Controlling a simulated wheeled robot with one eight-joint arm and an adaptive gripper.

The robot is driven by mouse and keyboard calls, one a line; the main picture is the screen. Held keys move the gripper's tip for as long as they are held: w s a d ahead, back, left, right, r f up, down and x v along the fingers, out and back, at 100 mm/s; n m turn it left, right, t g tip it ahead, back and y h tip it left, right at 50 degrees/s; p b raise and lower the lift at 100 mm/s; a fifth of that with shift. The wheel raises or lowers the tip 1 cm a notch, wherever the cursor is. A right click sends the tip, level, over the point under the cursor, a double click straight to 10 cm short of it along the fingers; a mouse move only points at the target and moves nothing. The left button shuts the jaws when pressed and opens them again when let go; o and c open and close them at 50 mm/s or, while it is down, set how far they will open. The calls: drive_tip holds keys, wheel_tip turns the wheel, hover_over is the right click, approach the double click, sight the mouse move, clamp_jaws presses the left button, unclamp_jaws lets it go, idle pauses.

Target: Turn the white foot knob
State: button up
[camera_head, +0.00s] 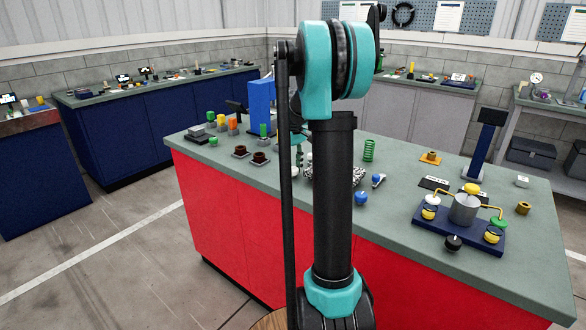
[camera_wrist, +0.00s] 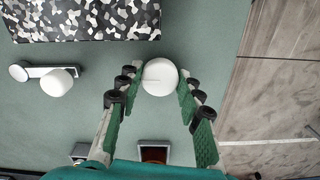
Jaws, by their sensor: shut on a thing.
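The white foot knob (camera_wrist: 160,77) is round and sits between the fingertips of my gripper (camera_wrist: 159,88) in the wrist view, with a finger pad against each side. In the head view, the white knob (camera_head: 295,172) shows low behind my arm, partly hidden by a thin black arm part. My gripper (camera_head: 298,148) points down over it there, also partly hidden. A black, white and grey patterned block (camera_wrist: 85,18) lies just beyond the knob in the wrist view. It also shows in the head view (camera_head: 345,177), to the right of the knob.
Two brown-topped dark square pieces (camera_head: 260,158) stand left of my gripper. A blue knob (camera_head: 361,198) and a blue-based carousel (camera_head: 445,236) stand right. The counter's front edge is close.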

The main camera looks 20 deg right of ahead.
sight(293, 168)
drive_tip(key=shift+m, duration=0.3)
drive_tip(key=m, duration=0.3)
drive_tip(key=shift+m, duration=1.8)
drive_tip(key=o, duration=1.1)
drive_tip(key=shift+o, duration=0.2)
drive_tip(key=shift+r, duration=0.1)
wheel_tip(293, 168, up, 12)
